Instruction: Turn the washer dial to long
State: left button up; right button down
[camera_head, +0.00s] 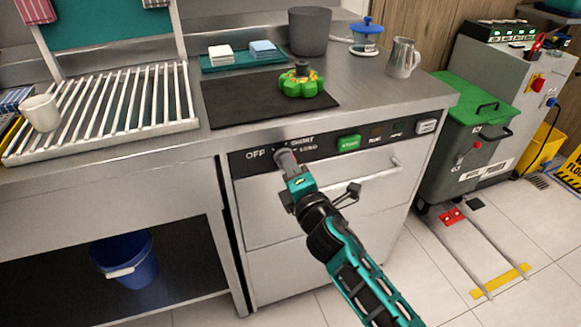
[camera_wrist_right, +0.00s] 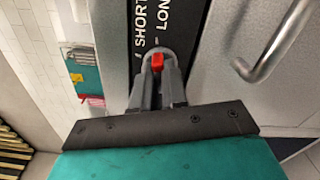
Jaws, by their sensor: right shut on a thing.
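The washer (camera_head: 275,205) is a steel under-counter machine with a dark control strip, below the counter in the head view. Its dial (camera_wrist_right: 157,54) sits on that strip and is mostly hidden by my fingers. A red pointer mark (camera_wrist_right: 157,62) shows between the fingertips. The labels SHORT (camera_wrist_right: 140,25) and LONG (camera_wrist_right: 165,17) stand beyond the dial in the right wrist view. In the head view OFF (camera_head: 255,153) is left of the dial. My right gripper (camera_head: 287,160) is shut on the dial; it also shows in the wrist view (camera_wrist_right: 157,75). My left gripper is out of view.
A green start button (camera_head: 348,143) and a bar handle (camera_head: 370,170) are right of the dial. A green juicer part (camera_head: 301,84) stands on a black mat (camera_head: 235,105) on the counter above. A grey bin with a green lid (camera_head: 470,150) stands to the right.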

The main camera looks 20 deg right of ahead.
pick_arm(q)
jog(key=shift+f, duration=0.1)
pick_arm(e)
jog(key=shift+f+m, duration=0.1)
jog(key=shift+m, duration=0.2)
jog(key=c, duration=1.2)
grip_release()
jog(key=shift+o, duration=0.2)
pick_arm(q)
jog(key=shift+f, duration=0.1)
pick_arm(e)
jog(key=s, duration=1.3)
jog(key=shift+d, duration=0.25)
pick_arm(q)
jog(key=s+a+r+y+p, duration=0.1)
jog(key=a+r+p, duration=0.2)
jog(key=p, duration=0.6)
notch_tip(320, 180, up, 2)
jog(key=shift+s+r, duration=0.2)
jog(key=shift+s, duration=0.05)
pick_arm(e)
jog(key=s+d+f+m+g+y, duration=0.1)
jog(key=s+f+m+g, duration=0.6)
jog(key=m, duration=1.1)
jog(key=s+f, duration=0.1)
jog(key=s, duration=0.2)
jog(key=shift+s+f+m, duration=0.3)
jog(key=shift+f, duration=0.1)
